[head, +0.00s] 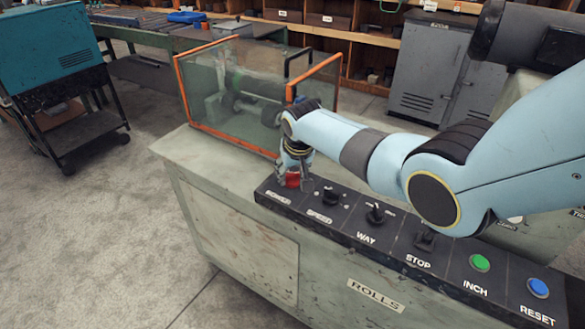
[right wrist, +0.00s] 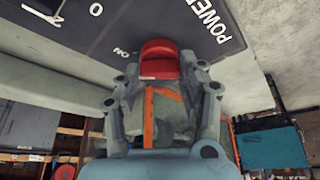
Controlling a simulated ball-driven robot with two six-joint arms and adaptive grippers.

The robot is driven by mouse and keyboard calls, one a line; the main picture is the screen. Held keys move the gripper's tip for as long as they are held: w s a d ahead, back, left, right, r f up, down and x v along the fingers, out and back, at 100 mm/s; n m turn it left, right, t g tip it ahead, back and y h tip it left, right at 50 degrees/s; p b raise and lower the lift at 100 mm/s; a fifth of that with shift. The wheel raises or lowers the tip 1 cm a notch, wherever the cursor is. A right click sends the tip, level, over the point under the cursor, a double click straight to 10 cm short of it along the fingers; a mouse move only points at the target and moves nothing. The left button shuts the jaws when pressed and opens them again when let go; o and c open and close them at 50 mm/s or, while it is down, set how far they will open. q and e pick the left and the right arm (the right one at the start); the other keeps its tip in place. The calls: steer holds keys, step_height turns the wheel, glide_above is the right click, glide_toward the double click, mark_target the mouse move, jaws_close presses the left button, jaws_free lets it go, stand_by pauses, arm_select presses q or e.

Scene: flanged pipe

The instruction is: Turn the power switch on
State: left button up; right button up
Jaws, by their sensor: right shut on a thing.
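The red power switch knob (head: 292,179) is at the far left end of the black control panel (head: 395,238). My right gripper (head: 293,175) is over it, with fingers on both sides. In the right wrist view the red knob (right wrist: 160,58) sits between the fingertips of my right gripper (right wrist: 159,74), which is shut on it. The panel (right wrist: 100,38) there shows the labels POWER, ON and 0 near the knob. I cannot tell which mark the knob points to. My left gripper is not in view.
Black rotary switches (head: 331,196) stand close to the right of the red knob, then a green INCH button (head: 480,263) and a blue RESET button (head: 538,288). A clear guard with orange edges (head: 228,140) stands behind the panel. Open floor (head: 100,230) lies at left.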

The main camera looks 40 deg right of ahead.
steer(key=shift+m, duration=0.4)
steer(key=o, duration=1.2)
steer(key=shift+c, duration=0.2)
steer(key=v, duration=1.2)
steer(key=shift+a, duration=0.25)
